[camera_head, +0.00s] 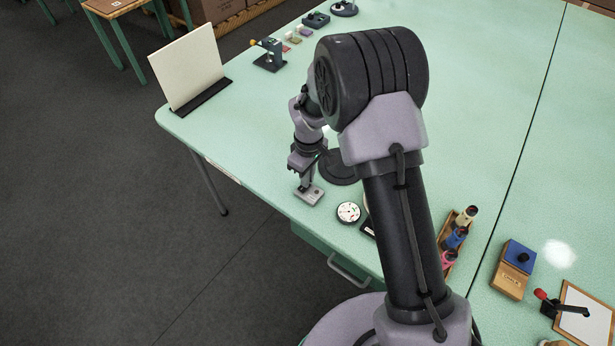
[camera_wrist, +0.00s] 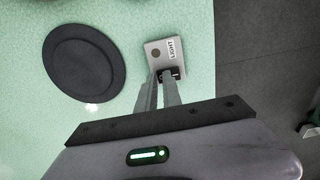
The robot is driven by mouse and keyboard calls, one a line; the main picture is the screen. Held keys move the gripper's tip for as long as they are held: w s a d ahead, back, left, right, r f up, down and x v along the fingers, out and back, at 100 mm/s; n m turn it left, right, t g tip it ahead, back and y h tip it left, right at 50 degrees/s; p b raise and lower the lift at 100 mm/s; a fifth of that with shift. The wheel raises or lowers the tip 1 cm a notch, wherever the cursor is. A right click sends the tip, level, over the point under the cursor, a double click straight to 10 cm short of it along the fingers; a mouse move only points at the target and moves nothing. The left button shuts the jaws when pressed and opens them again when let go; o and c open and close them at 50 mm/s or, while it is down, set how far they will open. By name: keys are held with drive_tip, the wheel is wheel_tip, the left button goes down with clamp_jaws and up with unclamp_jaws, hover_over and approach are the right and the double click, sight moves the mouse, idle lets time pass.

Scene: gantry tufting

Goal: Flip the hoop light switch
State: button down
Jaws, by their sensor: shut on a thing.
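The light switch is a small grey plate (camera_wrist: 156,52) marked LIGHT, with a black rocker (camera_wrist: 172,73) on it. It lies flat near the table's front edge and also shows in the head view (camera_head: 314,196). My gripper (camera_wrist: 166,79) reaches down onto the plate. Its fingers are close together, with their tips at the rocker and shut on it. The tips hide part of the rocker, so its position cannot be read. In the head view my gripper (camera_head: 305,186) stands over the plate's far-left part.
A dark round disc (camera_wrist: 84,62) lies beside the switch, partly behind my arm in the head view (camera_head: 338,168). A round dial (camera_head: 348,212) sits to the right. A rack of spools (camera_head: 458,235) stands farther right. A cream board (camera_head: 188,68) stands at the left.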

drive_tip(key=shift+s+d+f, duration=0.1)
drive_tip(key=shift+s+f, duration=0.45)
drive_tip(key=shift+f, duration=0.1)
drive_tip(key=shift+s+a, duration=0.25)
drive_tip(key=shift+s, duration=0.1)
drive_tip(key=shift+r, duration=0.1)
drive_tip(key=r+p, duration=0.2)
drive_tip(key=r, duration=0.1)
drive_tip(key=w+r+p, duration=0.1)
drive_tip(key=r, duration=0.1)
drive_tip(key=shift+a, duration=0.3)
wheel_tip(320, 180, up, 10)
drive_tip(key=d+p, duration=0.1)
drive_tip(key=p, duration=0.2)
drive_tip(key=shift+w, duration=0.45)
